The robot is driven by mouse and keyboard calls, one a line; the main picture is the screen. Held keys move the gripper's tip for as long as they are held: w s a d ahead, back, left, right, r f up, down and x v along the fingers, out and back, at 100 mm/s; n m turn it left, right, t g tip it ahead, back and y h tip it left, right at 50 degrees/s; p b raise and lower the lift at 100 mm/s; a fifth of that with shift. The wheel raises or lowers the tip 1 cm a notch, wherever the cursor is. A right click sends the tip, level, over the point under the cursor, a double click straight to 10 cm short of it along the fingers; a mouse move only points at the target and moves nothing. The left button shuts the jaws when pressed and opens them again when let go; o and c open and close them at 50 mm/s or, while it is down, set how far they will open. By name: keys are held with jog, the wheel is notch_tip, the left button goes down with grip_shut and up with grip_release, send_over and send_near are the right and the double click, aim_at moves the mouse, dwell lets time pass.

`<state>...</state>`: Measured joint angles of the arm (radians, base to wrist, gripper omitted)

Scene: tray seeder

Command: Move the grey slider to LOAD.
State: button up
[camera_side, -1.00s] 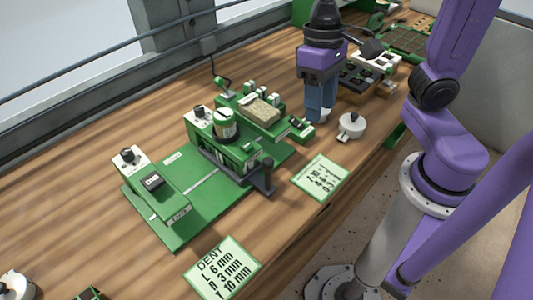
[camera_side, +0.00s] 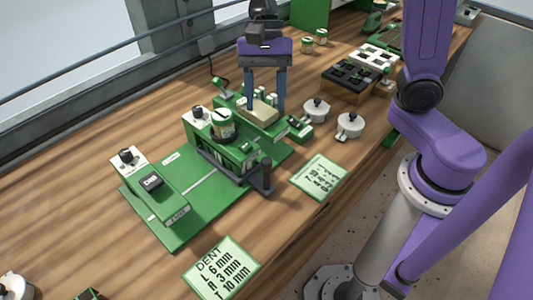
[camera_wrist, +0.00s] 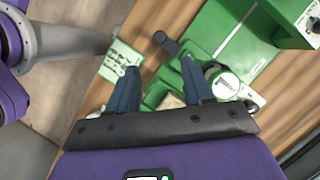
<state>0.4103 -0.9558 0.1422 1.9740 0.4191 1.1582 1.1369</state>
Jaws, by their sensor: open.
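The green seeder (camera_side: 180,208) stands on the bench. A dark grey sliding frame with an upright handle (camera_side: 266,175) sits along its near side; I take this as the grey slider, though no readable LOAD mark shows. The handle also shows in the wrist view (camera_wrist: 165,41). My gripper (camera_side: 266,108) is open and empty, fingers pointing down around or just above the tan block (camera_side: 263,115), behind the handle in the side view. Contact with the block cannot be told. In the wrist view my gripper (camera_wrist: 160,68) has its fingers apart, the handle beyond them.
A dark tray (camera_side: 350,80) lies behind. Printed cards (camera_side: 222,267) lie in front.

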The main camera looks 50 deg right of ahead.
aim_at(266, 160)
jog(key=x, duration=1.2)
jog(key=shift+s+f, duration=0.1)
jog(key=shift+f, duration=0.25)
grip_shut()
jog(key=shift+a, duration=0.15)
